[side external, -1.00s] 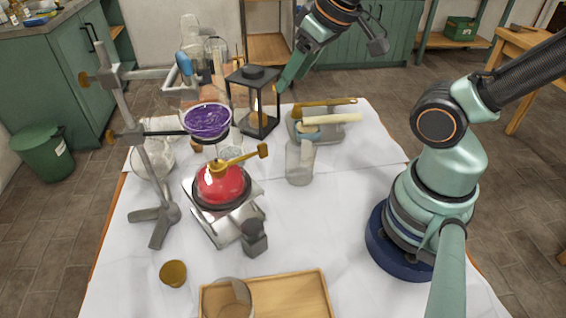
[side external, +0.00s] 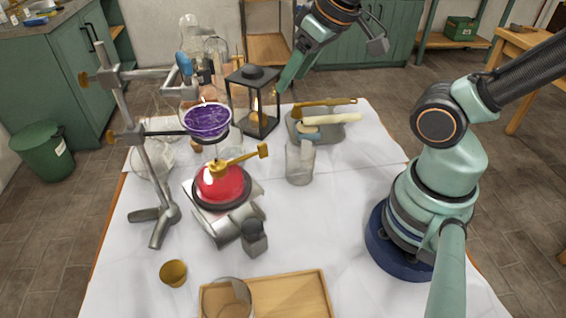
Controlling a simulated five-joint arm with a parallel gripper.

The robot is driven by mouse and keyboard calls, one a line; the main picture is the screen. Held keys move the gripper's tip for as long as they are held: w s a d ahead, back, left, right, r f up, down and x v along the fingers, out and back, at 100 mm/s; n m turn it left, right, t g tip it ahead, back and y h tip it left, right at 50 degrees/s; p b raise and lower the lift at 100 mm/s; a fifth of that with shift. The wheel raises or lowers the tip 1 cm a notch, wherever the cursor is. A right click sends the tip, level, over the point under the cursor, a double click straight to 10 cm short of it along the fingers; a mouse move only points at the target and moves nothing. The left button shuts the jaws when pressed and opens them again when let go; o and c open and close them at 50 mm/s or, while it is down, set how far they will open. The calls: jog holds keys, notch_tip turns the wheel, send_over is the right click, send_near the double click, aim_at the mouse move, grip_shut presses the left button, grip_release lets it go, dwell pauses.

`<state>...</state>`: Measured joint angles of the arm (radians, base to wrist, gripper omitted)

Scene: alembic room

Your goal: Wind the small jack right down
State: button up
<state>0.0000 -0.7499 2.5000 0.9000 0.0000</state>
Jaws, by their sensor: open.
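The small jack (side external: 222,226) is a grey metal stand in the left middle of the table. A dark grey knob (side external: 254,239) stands at its front right. A round red vessel (side external: 222,187) with a dark ring and brass fitting sits on top and hides much of the jack. A bowl of purple contents (side external: 207,120) is held above the red vessel by a retort stand (side external: 150,170). My gripper (side external: 331,68) is at the top centre, high beyond the table's back part. Its jaws are spread and empty, well apart from the jack and its knob.
A black lantern (side external: 253,101) stands below left of my gripper. A glass beaker (side external: 300,163) and a grey dish with a pestle (side external: 315,127) are in the middle. A wooden tray (side external: 295,295) and brass cup (side external: 173,273) are in front.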

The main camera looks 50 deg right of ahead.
jog(key=o, duration=0.4)
jog(key=shift+c, duration=0.2)
notch_tip(320, 180, up, 5)
jog(key=m+g, duration=0.2)
jog(key=g, duration=0.4)
send_over(252, 226)
notch_tip(252, 226, down, 24)
jog(key=shift+r, duration=0.1)
jog(key=shift+c, duration=0.3)
